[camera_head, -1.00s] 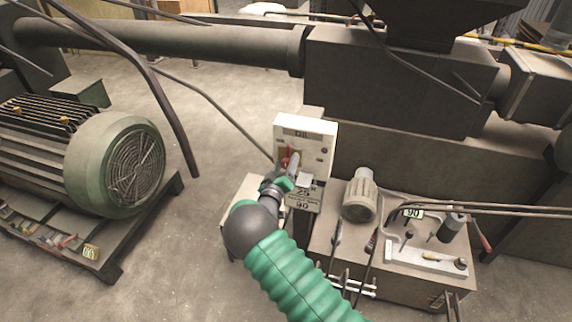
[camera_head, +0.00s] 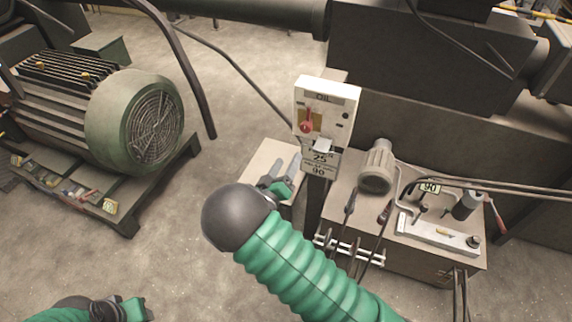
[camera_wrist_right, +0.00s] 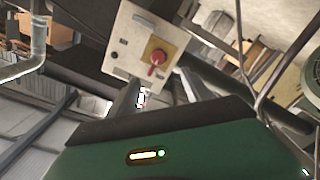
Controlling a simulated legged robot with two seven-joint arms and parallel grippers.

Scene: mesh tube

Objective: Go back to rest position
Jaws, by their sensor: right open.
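My right gripper (camera_head: 287,170) is open and empty, with its two grey fingers apart, below and left of the white OIL control box (camera_head: 326,110). The box has a red knob (camera_head: 307,126) on a yellowish plate. The right wrist view shows the knob (camera_wrist_right: 156,60) on the box (camera_wrist_right: 135,45) ahead of the spread fingers (camera_wrist_right: 158,92), with a gap between. Part of my left gripper (camera_head: 130,308) shows at the bottom left edge; its fingers are not clear enough to read.
A green-grey motor (camera_head: 130,115) sits on a dark pallet (camera_head: 130,215) at left. Large dark machinery (camera_head: 420,75) fills the back. Bare floor (camera_head: 180,260) lies at lower left.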

